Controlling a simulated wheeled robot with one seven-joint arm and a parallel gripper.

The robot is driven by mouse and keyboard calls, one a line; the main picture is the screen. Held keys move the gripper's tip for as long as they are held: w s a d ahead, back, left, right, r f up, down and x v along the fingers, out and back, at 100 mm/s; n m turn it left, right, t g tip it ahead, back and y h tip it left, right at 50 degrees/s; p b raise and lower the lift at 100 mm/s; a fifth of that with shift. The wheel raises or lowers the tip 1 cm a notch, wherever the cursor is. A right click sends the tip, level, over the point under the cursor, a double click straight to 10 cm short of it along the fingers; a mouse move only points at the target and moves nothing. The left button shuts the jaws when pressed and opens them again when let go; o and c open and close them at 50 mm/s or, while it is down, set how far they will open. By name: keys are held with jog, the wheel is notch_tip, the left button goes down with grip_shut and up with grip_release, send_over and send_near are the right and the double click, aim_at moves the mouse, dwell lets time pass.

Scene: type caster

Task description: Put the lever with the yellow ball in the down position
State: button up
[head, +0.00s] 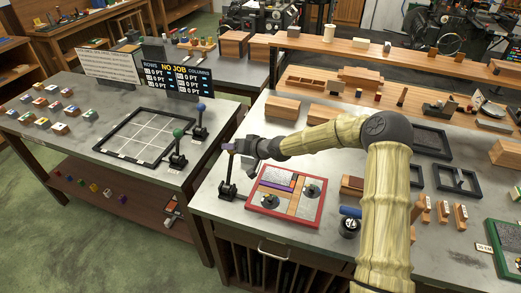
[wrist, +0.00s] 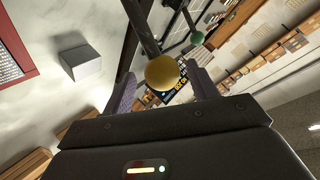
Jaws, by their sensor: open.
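The yellow ball (wrist: 162,72) shows in the wrist view at the end of a dark lever rod, between the two fingers of my gripper. My gripper (head: 231,148) is open around it; I cannot tell whether a finger touches the ball. In the head view the lever's dark rod (head: 228,172) rises nearly upright from its base (head: 228,192) at the left end of the right table. My gripper is at the rod's top and hides the ball there.
A red-framed tray (head: 285,196) lies right of the yellow-ball lever, below my arm. A gap separates the tables.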

jog(key=b+v, duration=0.1)
jog(key=v, duration=1.2)
jog(key=shift+d+r+b, duration=0.15)
jog(key=shift+d+b, duration=0.1)
jog(key=shift+b, duration=0.1)
jog(key=shift+w, duration=0.15)
jog(key=s+d+f+g+h, duration=0.3)
jog(key=s+d+f+h, duration=0.3)
jog(key=s, duration=0.3)
jog(key=s+d+r+m+h, duration=0.1)
jog(key=s+d+r+h, duration=0.1)
jog(key=s+d, duration=0.3)
jog(key=s+d+r+m+g+h, duration=0.1)
jog(key=s+d+r+h, duration=0.1)
jog(key=s+d, duration=0.4)
jog(key=s+r, duration=0.1)
jog(key=s, duration=0.4)
jog(key=shift+s+m, duration=0.3)
jog(key=shift+s, duration=0.1)
jog(key=shift+w+d, duration=0.1)
